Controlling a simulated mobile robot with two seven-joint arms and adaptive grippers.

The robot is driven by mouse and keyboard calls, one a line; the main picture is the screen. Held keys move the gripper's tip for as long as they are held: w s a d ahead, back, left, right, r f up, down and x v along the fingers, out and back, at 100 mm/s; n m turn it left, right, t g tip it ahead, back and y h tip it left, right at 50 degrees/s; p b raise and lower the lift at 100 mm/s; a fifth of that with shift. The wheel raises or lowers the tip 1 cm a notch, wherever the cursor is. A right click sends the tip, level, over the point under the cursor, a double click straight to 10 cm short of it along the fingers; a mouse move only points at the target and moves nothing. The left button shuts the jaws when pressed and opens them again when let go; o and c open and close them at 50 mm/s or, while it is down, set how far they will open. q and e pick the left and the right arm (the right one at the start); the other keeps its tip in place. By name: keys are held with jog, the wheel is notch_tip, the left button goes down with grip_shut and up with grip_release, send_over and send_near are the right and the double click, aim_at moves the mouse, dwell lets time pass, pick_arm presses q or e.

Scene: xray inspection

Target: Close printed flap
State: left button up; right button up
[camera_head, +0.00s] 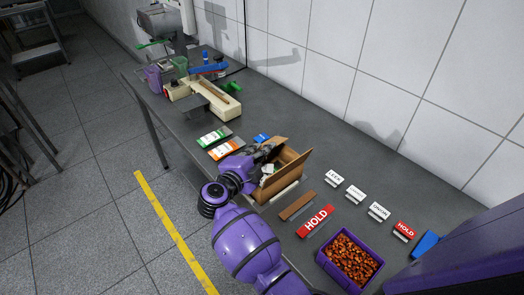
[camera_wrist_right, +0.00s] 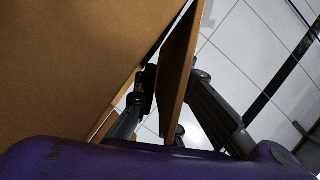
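The open cardboard box (camera_head: 285,187) stands on the grey table with flaps raised and some white and green contents showing. My right gripper (camera_head: 268,152) reaches over its near left side, by a raised flap (camera_head: 279,141). In the right wrist view this brown flap (camera_wrist_right: 178,70) stands between the two dark fingers of my right gripper (camera_wrist_right: 174,78), with both fingertips close against it, so it looks pinched. No print shows on the flap from here. A large cardboard surface (camera_wrist_right: 70,60) fills the left of that view. My left gripper is not in view.
Green and orange cards (camera_head: 222,150) lie left of the box. A brown strip (camera_head: 297,206), a red HOLD sign (camera_head: 316,221), several label stands and a purple bin of brown pieces (camera_head: 324,262) lie to the right. A cream machine (camera_head: 222,106) stands farther back.

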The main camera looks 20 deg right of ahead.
jog(key=shift+o, duration=0.8)
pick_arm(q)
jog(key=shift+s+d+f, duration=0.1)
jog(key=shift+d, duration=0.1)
pick_arm(e)
jog(key=v, duration=0.7)
jog(key=shift+s+a, duration=0.15)
jog(key=shift+s, duration=0.05)
jog(key=shift+c, duration=0.5)
